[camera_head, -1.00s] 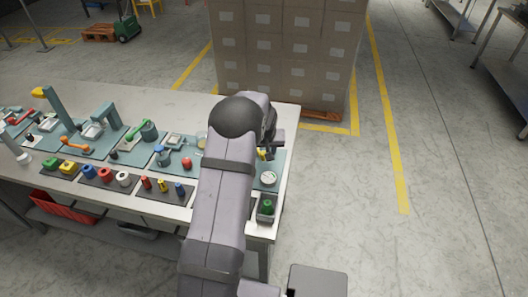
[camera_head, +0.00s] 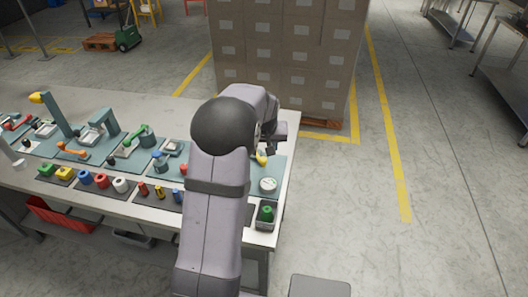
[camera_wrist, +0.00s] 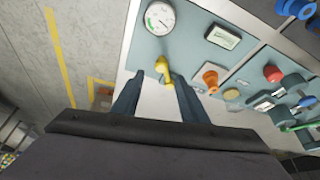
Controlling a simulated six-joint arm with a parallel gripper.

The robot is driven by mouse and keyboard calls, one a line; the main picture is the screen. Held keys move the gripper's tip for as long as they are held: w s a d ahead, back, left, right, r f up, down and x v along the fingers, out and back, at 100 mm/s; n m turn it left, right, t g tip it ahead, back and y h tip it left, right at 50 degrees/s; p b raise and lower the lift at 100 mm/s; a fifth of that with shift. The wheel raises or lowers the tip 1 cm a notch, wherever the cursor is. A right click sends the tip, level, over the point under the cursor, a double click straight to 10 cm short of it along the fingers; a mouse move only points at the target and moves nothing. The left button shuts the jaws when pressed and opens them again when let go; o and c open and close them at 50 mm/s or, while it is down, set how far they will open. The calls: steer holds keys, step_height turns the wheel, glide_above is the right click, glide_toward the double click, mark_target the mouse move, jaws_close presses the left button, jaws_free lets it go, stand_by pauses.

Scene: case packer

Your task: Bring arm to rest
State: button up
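My arm reaches out over the right end of the workbench (camera_head: 262,239). My gripper (camera_wrist: 157,90) is open, with its two dark blue-grey fingers spread apart in the wrist view. Nothing is held between them. A yellow handle (camera_wrist: 164,69) on the teal panel (camera_wrist: 148,47) shows beyond the gap between the fingertips; it also shows in the head view (camera_head: 262,160). A round white gauge (camera_wrist: 159,17) is on the same panel. In the head view the fingers are mostly too small and dark to make out.
An orange knob (camera_wrist: 210,78), a display (camera_wrist: 222,37) and a red button (camera_wrist: 272,73) are on nearby panels. Stacked cartons (camera_head: 290,65) stand behind the bench.

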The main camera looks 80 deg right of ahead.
stand_by(0.3)
steer(key=w+a+n+t+y, duration=0.1)
steer(key=w+a+n+y, duration=0.4)
steer(key=w+a, duration=1.9)
steer(key=w+a+n+h, duration=0.1)
steer(key=w+a+n, duration=0.15)
steer(key=a, duration=0.45)
steer(key=w+a+n, duration=0.1)
steer(key=a+n, duration=0.2)
steer(key=a, duration=0.5)
steer(key=s+a+n+g, duration=0.1)
steer(key=s+a, duration=0.3)
steer(key=a, duration=0.4)
steer(key=s+a+f+n+g, duration=0.1)
steer(key=s+a+n, duration=0.3)
steer(key=a, duration=0.4)
steer(key=shift+s+a+f, duration=0.15)
steer(key=shift+s, duration=0.05)
